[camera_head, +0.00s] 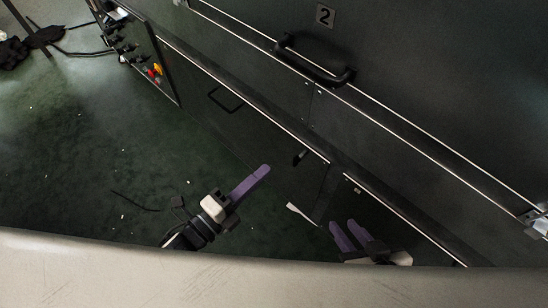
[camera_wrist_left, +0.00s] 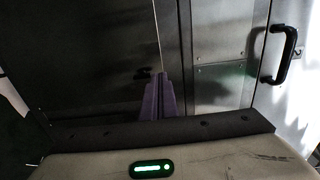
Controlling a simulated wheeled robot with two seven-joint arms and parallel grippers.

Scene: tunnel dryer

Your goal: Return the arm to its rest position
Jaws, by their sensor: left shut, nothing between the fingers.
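My left gripper (camera_head: 265,169) is in the lower middle of the head view, with its purple fingers together and nothing between them. It points up and to the right, toward the dark machine front, and hangs apart from it. The left wrist view also shows its closed purple fingers (camera_wrist_left: 162,76) in front of dark panels. My right gripper (camera_head: 343,223) is at the lower right of the head view. Its two purple fingers stand apart with a gap, and no object shows between them. Part of its arm is hidden by the pale surface at the bottom.
A control panel (camera_head: 140,50) stands at upper left. The left wrist view shows another handle (camera_wrist_left: 287,52). The green floor (camera_head: 90,150) has small scraps and open room.

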